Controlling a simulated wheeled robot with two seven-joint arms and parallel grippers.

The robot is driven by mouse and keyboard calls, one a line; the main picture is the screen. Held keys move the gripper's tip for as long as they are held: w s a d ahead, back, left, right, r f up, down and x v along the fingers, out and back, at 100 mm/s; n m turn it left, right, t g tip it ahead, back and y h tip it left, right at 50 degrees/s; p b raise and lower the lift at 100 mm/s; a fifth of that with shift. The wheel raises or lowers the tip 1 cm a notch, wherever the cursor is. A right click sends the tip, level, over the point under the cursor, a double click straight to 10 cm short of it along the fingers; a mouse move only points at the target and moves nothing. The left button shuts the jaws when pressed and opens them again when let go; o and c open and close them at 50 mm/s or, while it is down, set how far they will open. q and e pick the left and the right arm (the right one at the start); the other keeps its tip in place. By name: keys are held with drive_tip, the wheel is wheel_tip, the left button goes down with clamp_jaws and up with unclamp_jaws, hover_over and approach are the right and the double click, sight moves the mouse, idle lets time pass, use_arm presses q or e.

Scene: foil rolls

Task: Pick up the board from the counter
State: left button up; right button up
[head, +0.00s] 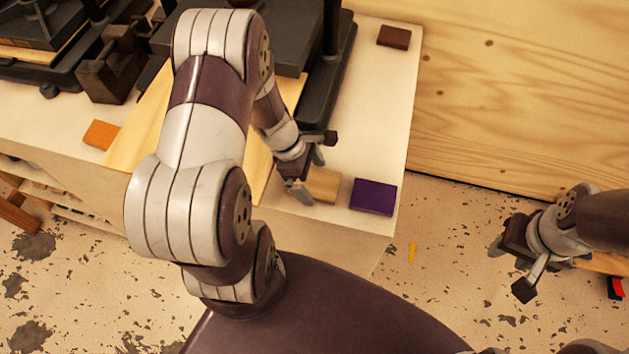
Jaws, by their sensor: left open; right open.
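A pale wooden board (138,132) lies on the white counter (376,110), partly hidden behind my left arm and reaching toward the dark press. My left gripper (316,168) is open, low over the counter to the right of the board. One finger is close to a small tan wooden block (323,185); I cannot tell whether they touch. My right gripper (508,268) is open and empty, off the counter at the right, above the speckled floor.
A purple block (373,196) sits near the counter's front right corner. A brown block (394,37) is at the back right, an orange block (101,134) at the left. A dark press (325,75) stands behind the board. A plywood wall (530,90) bounds the right.

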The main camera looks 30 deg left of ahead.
use_arm(q)
drive_tip(key=c, duration=0.9)
drive_tip(key=shift+r, duration=0.1)
